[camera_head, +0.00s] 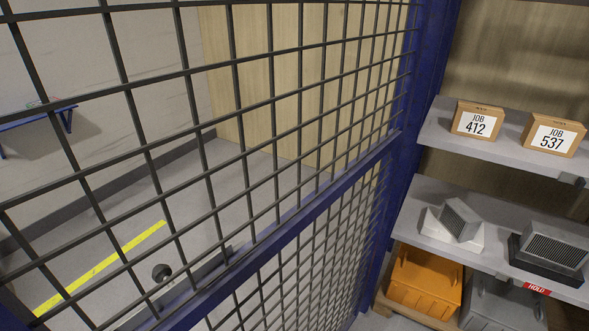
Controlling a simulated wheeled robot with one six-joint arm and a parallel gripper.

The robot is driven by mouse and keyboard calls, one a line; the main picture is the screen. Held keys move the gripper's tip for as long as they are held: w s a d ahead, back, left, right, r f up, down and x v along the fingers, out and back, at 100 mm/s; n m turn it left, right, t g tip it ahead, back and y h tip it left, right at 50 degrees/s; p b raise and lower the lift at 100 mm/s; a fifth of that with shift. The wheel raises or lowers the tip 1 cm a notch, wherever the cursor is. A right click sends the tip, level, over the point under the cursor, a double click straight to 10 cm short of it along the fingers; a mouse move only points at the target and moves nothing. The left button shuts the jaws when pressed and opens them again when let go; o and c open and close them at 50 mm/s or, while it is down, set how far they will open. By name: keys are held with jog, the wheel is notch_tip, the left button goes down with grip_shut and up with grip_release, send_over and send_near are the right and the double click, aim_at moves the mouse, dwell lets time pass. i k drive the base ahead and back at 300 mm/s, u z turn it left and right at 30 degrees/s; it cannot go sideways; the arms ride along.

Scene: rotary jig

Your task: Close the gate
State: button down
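The gate (300,219), a dark wire mesh panel with a blue frame and a blue middle rail, fills the left and middle of the head view. It slants away from me toward a blue upright (416,110) on the right. Its top, its bottom and most of its near edge are outside the picture, and no latch or handle can be made out. I cannot tell how far open it stands. My gripper is not in view.
Right of the upright are shelves (415,218) with boxes marked JOB 412 (477,121) and JOB 537 (552,136), two finned grey parts, and an orange bin (424,284) below. Through the mesh show grey floor, a yellow line (100,268) and a small dark round thing (162,272).

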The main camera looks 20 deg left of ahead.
aim_at(205, 286)
jog(key=z, duration=2.2)
jog(key=k, duration=2.8)
jog(key=u, duration=1.5)
